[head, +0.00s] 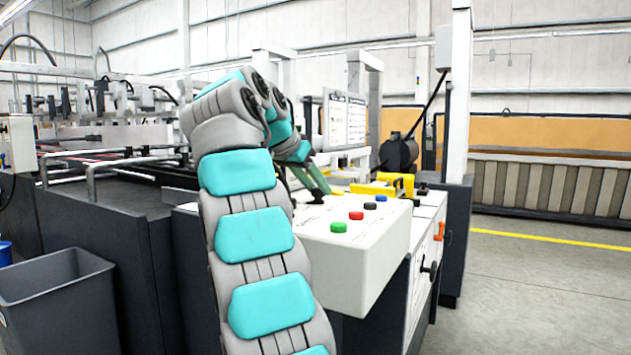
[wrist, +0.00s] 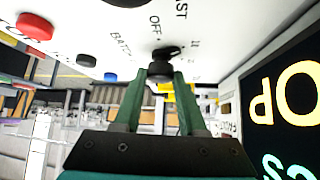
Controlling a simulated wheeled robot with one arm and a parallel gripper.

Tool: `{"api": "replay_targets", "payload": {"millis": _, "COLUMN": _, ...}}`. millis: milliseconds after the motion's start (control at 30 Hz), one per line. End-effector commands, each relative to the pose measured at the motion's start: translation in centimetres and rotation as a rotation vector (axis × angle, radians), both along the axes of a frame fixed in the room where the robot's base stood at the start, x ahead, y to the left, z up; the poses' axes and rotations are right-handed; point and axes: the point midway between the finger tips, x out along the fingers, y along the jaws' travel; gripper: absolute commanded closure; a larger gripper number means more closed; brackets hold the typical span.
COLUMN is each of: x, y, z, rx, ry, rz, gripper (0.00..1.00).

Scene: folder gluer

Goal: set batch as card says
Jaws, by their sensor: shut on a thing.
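My gripper (wrist: 160,74) is shut on a black selector knob (wrist: 160,65) on the white control panel (wrist: 215,15). The green fingers sit on either side of the knob. In the head view my gripper (head: 320,188) reaches down to the far left part of the panel (head: 350,265), and the knob is mostly hidden. A white sheet with small print (head: 345,120) stands behind the panel; its text is unreadable.
Green (head: 338,227), red (head: 356,215), black (head: 370,205) and blue (head: 381,198) buttons line the panel near my gripper. A dark sign with yellow letters (wrist: 290,95) stands close at the right in the wrist view. A grey bin (head: 55,300) is at lower left.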

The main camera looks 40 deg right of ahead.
Motion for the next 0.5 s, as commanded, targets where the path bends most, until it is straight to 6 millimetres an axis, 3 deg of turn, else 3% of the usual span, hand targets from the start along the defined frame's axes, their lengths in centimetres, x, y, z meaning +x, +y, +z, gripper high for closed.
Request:
{"api": "replay_targets", "payload": {"millis": 400, "x": 0.07, "y": 0.02, "z": 0.05, "rx": -0.002, "ry": -0.002, "rz": -0.006, "gripper": 1.0}}
{"api": "replay_targets", "payload": {"millis": 433, "x": 0.07, "y": 0.03, "z": 0.06, "rx": -0.002, "ry": -0.002, "rz": -0.006, "gripper": 0.58}}
{"api": "replay_targets", "payload": {"millis": 500, "x": 0.06, "y": 0.02, "z": 0.05, "rx": -0.002, "ry": -0.002, "rz": -0.006, "gripper": 0.51}}
